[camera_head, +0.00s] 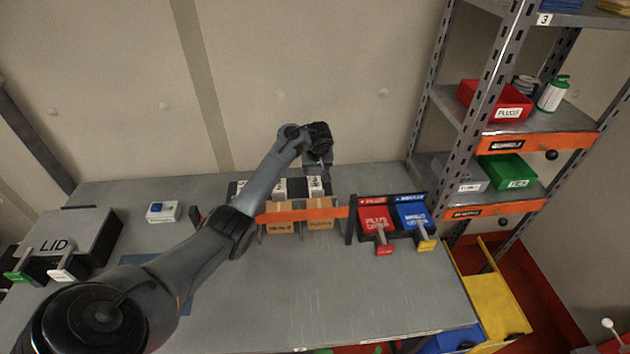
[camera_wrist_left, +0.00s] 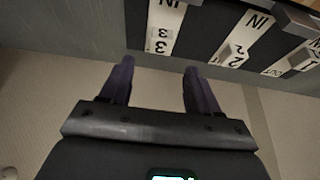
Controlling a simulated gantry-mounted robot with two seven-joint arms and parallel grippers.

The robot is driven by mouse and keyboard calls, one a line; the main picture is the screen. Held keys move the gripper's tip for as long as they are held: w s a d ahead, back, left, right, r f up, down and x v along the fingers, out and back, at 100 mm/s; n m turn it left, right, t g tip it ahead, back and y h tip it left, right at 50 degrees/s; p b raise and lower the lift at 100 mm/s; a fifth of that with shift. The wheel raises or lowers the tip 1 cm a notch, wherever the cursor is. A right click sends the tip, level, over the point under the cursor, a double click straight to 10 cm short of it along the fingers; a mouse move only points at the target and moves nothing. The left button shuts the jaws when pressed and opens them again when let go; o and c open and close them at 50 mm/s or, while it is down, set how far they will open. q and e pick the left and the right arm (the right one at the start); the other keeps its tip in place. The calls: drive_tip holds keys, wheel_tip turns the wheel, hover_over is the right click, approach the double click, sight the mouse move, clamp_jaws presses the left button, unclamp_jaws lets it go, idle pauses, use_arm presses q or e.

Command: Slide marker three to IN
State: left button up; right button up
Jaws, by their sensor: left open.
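Marker three (camera_wrist_left: 157,44), a small white block with a 3, sits at the lower end of its white strip (camera_wrist_left: 165,18) in the left wrist view. The strip's IN label shows upside down at the top of that view, away from the block. My left gripper (camera_wrist_left: 159,82) is open, with its two dark fingers apart and nothing between them. The fingertips point towards marker three, apart from it in the picture. In the head view my left gripper (camera_head: 318,168) hangs over the third strip (camera_head: 316,186) at the table's back. My right gripper is not in view.
Marker two (camera_wrist_left: 235,55) and its strip lie beside the third strip. An orange rail (camera_head: 325,214) with cardboard boxes stands in front of the strips. Red (camera_head: 374,220) and blue (camera_head: 413,216) bins stand to the right. The front of the table (camera_head: 330,290) is clear.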

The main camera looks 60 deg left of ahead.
sight(315, 179)
use_arm(q)
drive_tip(key=b+x, duration=0.2)
drive_tip(key=x, duration=0.6)
drive_tip(key=shift+a+f, duration=0.1)
drive_tip(key=shift+a, duration=0.05)
clamp_jaws()
